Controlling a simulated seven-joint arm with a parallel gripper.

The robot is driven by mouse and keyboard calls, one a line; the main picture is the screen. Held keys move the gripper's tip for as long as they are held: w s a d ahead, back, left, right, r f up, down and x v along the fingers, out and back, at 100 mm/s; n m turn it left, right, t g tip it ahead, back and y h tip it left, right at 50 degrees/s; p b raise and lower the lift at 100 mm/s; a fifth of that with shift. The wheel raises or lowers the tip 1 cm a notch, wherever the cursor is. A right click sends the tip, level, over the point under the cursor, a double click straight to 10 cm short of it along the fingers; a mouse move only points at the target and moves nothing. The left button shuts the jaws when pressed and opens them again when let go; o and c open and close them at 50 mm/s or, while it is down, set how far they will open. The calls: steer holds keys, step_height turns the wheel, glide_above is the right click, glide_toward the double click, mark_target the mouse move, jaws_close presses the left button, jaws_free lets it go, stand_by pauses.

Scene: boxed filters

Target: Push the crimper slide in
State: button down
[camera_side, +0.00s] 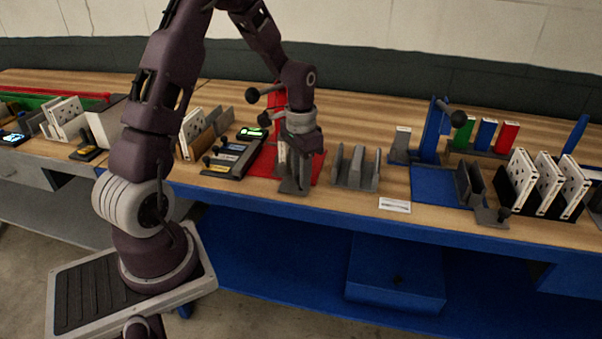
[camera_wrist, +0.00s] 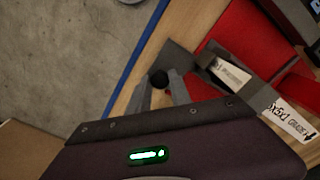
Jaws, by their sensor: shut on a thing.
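The red crimper station (camera_side: 264,160) stands at the middle of the bench in the side view; its red base also shows in the wrist view (camera_wrist: 243,35). Its grey slide (camera_wrist: 181,62) lies at the front, near the bench edge, and carries a round black knob (camera_wrist: 158,78). My gripper (camera_side: 293,180) is down at the front of the station and hides much of the slide in the side view. In the wrist view my gripper's fingers (camera_wrist: 159,90) are shut on the knob. A white labelled piece (camera_wrist: 230,72) stands between grey walls behind the slide.
A grey slotted holder (camera_side: 356,168) stands close to the right of my gripper. A grey panel with display modules (camera_side: 233,155) is on the left. A blue station (camera_side: 435,185) is farther right. A white label (camera_side: 395,205) lies on clear wood between.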

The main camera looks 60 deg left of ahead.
steer(key=shift+s+a, duration=2.05)
steer(key=shift+a, duration=0.1)
steer(key=c, duration=1.2)
jaws_free()
steer(key=shift+o, duration=0.2)
